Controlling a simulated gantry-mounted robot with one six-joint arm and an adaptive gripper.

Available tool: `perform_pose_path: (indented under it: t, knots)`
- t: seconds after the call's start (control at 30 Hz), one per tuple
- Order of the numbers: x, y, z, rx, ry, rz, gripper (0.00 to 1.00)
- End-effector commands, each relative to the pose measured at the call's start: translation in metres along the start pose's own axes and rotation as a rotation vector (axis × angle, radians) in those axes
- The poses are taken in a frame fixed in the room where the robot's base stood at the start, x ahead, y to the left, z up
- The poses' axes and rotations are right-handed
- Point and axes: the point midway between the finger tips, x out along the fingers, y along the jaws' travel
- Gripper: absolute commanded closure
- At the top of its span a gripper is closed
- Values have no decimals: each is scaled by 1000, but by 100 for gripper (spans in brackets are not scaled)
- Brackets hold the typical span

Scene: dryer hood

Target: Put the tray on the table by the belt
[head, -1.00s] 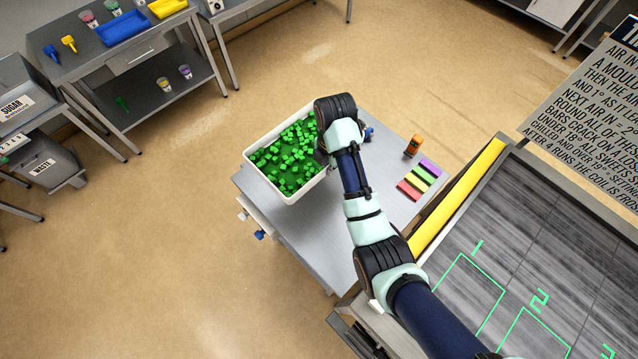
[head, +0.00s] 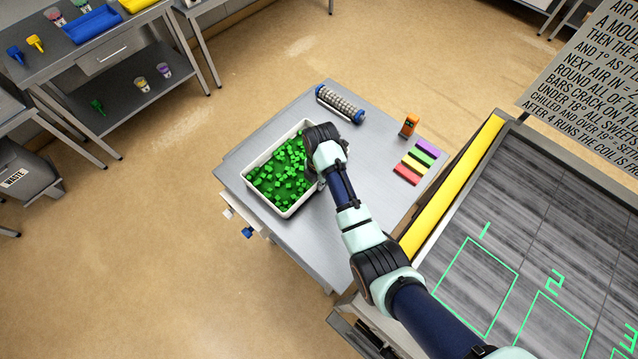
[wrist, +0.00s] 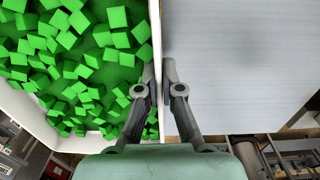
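The white tray (head: 289,213) full of green cubes is at the left side of the grey table (head: 300,240) by the belt (head: 490,240). It looks at or very near the tabletop; I cannot tell whether it bears fully on it. My gripper is at the tray's right wall, its fingers hidden under my wrist in the head view. In the wrist view my gripper (wrist: 159,72) has one finger inside and one outside the tray wall (wrist: 156,30), closed on it.
A spiked roller (head: 341,103) lies at the table's back edge. An orange device (head: 409,125) and coloured bars (head: 416,162) lie at the right, beside the yellow belt edge (head: 450,190). The table's middle and front are clear.

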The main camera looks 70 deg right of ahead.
Motion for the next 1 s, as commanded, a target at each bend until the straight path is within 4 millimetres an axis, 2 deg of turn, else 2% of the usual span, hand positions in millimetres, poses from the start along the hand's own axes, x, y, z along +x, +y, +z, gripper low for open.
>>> perform_pose_path:
  t: [0.1,0.47,0.5,0.63,0.9,1.0]
  knots:
    - [13,1,0,0,-2,4,100]
    - [17,1,0,0,-2,4,100]
    - [18,0,0,0,0,1,90]
    - [17,0,0,0,0,1,69]
    - [17,0,0,0,-1,1,69]
    - [10,0,0,0,-2,4,69]
